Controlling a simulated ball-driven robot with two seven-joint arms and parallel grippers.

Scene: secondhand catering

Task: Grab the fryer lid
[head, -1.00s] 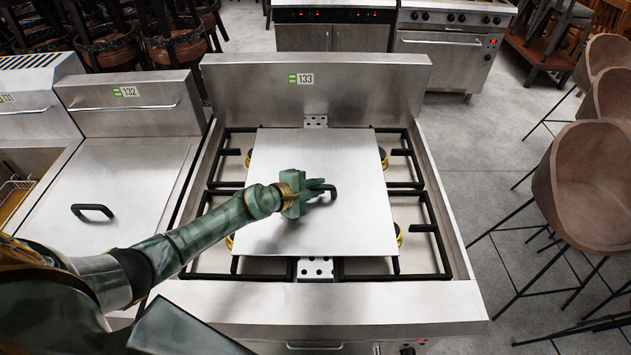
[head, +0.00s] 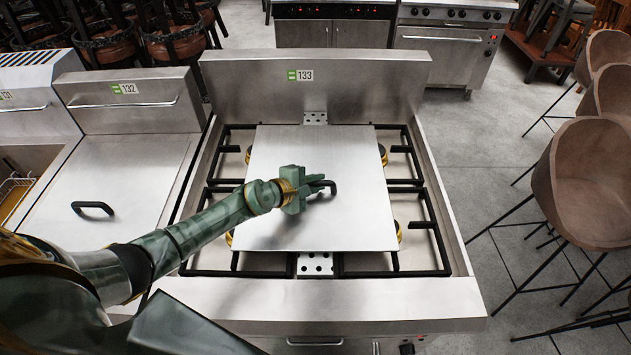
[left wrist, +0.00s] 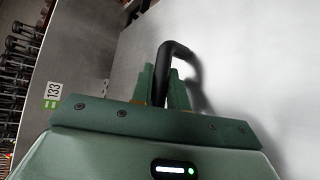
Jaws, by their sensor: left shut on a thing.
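The fryer lid (head: 345,155) is a flat, square steel plate lying over the middle of the hob labelled 133. It has a black bar handle (head: 329,184) near its centre. My left gripper (head: 318,184) reaches in from the left and is shut on this handle. In the left wrist view the black handle (left wrist: 171,55) rises between the two green fingers (left wrist: 163,88), and the lid (left wrist: 235,65) fills the area behind. The lid appears to rest on the grates. My right gripper is not in view.
Black grates (head: 427,235) and brass burners show around the lid. A steel backsplash (head: 330,90) stands behind it. To the left, fryer 132 has its own lid (head: 120,180) with a black handle. Brown bar stools (head: 590,185) stand on the floor at right.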

